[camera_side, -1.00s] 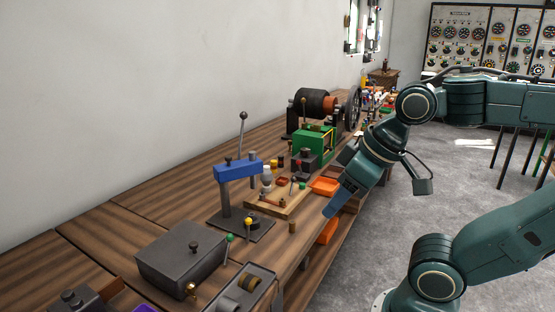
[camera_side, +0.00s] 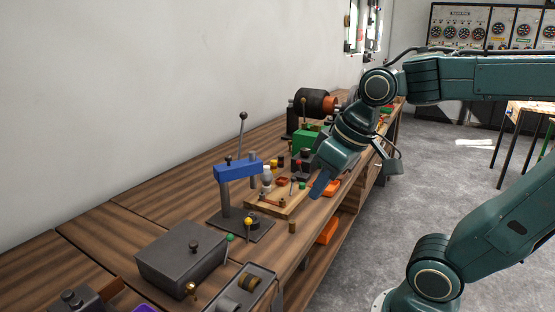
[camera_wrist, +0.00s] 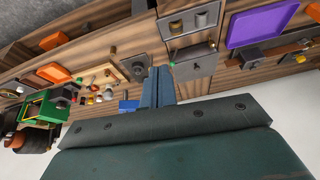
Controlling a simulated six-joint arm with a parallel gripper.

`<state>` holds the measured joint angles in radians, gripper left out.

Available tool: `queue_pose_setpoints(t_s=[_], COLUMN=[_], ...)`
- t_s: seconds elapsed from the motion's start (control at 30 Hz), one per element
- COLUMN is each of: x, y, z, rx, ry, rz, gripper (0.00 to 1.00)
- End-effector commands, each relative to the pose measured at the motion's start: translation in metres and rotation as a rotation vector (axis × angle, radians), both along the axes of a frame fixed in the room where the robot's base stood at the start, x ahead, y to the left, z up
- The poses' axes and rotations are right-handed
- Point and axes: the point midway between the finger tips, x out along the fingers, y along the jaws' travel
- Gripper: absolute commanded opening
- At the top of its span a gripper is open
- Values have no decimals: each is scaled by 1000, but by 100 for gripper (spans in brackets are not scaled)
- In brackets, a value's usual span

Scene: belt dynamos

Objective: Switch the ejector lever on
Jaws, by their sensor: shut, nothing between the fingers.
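No lever is labelled in view, so I cannot tell which one is the ejector lever. A blue press (camera_side: 238,169) stands on a dark base plate, with a tall black-knobbed lever (camera_side: 243,118) rising behind it. Near its base are a small green-knobbed lever (camera_side: 229,238) and a yellow-knobbed one (camera_side: 248,222). A green knob also shows right of my fingers in the wrist view (camera_wrist: 172,64). My gripper (camera_side: 318,190) is shut and empty, in the air to the right of the press, apart from both small levers. Its closed fingers show in the wrist view (camera_wrist: 158,74).
A dark lidded box (camera_side: 180,258) stands in front of the press. A wooden board with small parts (camera_side: 284,208) lies behind it, near orange trays (camera_side: 327,232). A green machine (camera_side: 308,137) stands further back. A purple tray (camera_wrist: 262,22) shows in the wrist view.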

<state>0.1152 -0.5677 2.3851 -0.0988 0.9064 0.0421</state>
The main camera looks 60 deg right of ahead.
Motion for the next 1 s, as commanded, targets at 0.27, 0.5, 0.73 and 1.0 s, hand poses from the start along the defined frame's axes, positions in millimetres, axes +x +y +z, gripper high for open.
queue_pose_setpoints(t_s=[0.27,0.5,0.73,1.0], x=[39,71,100,128], y=[-16,-36,-62,-97], z=[0,-5,-16,-35], rx=[49,99,152,221], ry=[68,118,163,211], rz=[-57,-103,-150,-205], gripper=[0,0,0,0])
